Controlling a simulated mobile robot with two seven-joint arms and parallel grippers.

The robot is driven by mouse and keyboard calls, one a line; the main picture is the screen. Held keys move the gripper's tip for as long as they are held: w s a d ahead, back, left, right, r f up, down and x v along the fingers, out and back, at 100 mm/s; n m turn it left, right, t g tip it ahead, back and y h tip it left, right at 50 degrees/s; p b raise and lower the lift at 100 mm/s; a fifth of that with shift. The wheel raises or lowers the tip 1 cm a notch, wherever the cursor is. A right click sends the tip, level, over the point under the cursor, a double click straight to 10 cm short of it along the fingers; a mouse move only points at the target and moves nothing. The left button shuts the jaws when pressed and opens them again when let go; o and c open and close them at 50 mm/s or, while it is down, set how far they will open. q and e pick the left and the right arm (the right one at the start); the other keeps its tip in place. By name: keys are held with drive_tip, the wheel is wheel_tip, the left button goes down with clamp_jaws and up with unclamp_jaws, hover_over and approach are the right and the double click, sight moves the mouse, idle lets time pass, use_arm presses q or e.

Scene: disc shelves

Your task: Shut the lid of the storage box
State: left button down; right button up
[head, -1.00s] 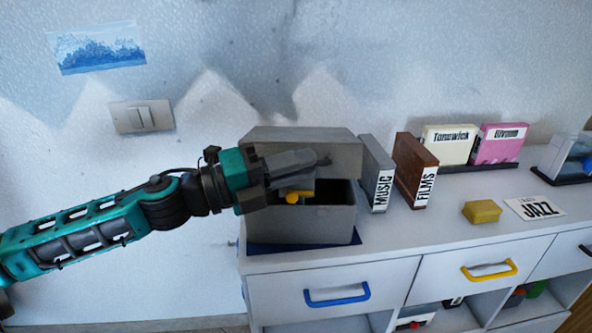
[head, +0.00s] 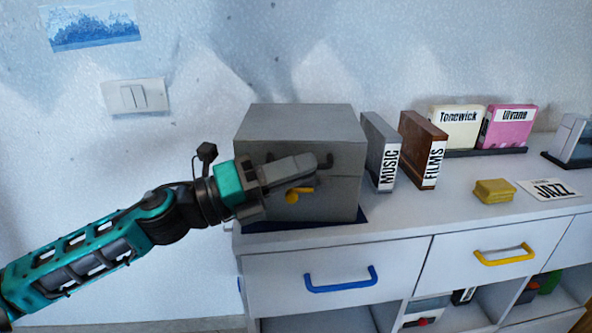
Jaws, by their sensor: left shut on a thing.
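The grey storage box (head: 345,200) stands at the left end of the white cabinet top. Its grey lid (head: 300,120) lies down over the box, and no dark opening shows. A yellow handle (head: 298,194) shows at the front of the box. My left gripper (head: 308,168) is in front of the box, shut on the yellow handle; its fingers hide part of the box front and the exact contact. My right gripper is not in view.
A grey MUSIC holder (head: 380,150) and a brown FILMS holder (head: 420,150) stand close right of the box. A yellow block (head: 494,190) and a JAZZ card (head: 548,189) lie further right. The blue drawer handle (head: 340,280) is below.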

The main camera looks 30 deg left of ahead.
use_arm(q)
drive_tip(key=shift+f, duration=0.2)
drive_tip(key=c, duration=1.5)
unclamp_jaws()
drive_tip(key=shift+s+a, duration=0.1)
drive_tip(key=v, duration=1.2)
drive_tip(key=shift+s+a+p, duration=0.2)
drive_tip(key=shift+s+p, duration=0.05)
drive_tip(key=shift+p, duration=0.05)
